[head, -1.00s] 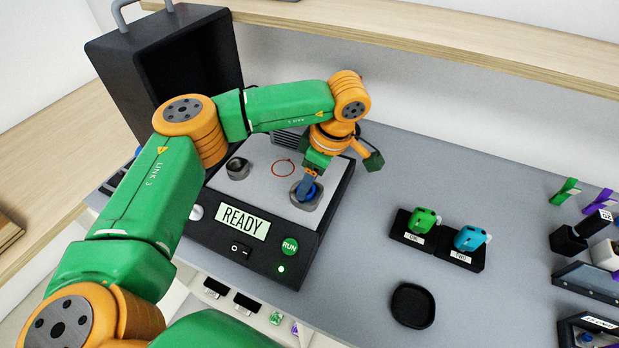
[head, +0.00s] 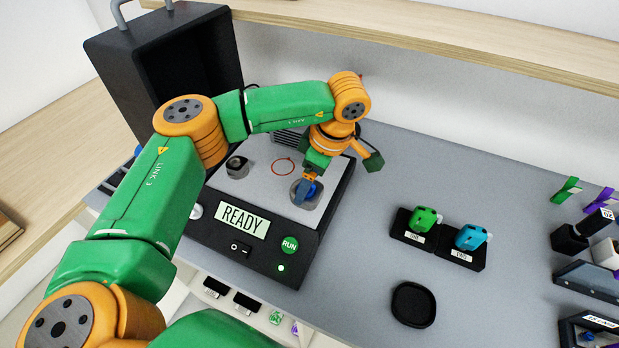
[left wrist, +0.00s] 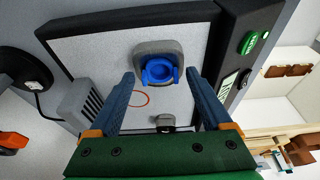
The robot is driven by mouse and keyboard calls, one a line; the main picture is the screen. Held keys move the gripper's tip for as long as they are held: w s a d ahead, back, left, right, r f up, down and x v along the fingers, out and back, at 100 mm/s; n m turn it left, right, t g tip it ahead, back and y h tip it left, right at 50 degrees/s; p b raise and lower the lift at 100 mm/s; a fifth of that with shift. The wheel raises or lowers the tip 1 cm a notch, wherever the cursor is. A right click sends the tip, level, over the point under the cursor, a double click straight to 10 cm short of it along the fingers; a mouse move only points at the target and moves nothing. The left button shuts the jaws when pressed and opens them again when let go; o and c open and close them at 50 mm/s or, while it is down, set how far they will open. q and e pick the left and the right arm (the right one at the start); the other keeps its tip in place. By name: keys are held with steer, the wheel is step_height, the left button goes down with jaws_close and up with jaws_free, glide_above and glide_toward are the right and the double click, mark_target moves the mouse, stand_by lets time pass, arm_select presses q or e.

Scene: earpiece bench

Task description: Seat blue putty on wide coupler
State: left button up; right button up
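The wide coupler (head: 305,199) is a grey block on the light plate of the test device. It also shows in the left wrist view (left wrist: 144,50). The blue putty (left wrist: 159,72) is ring-shaped and sits on the coupler's opening. In the head view the putty (head: 316,189) is partly hidden by the gripper. My left gripper (head: 307,186) is over the coupler. In the left wrist view its two fingers (left wrist: 160,82) are spread, with clear gaps between them and the putty. My right gripper is not in view.
A smaller grey coupler (head: 237,167) and a red ring mark (head: 283,167) are on the plate. The device has a READY display (head: 243,221) and a RUN button (head: 290,245). Green (head: 424,218) and blue (head: 470,237) earpieces stand in black holders. A black dish (head: 413,304) lies in front.

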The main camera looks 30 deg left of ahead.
arm_select(q)
steer(key=b+v, duration=0.1)
steer(key=v, duration=0.5)
steer(key=shift+r+b, duration=0.2)
steer(key=shift+b, duration=0.15)
steer(key=shift+d+r, duration=0.1)
steer(key=shift+r, duration=0.2)
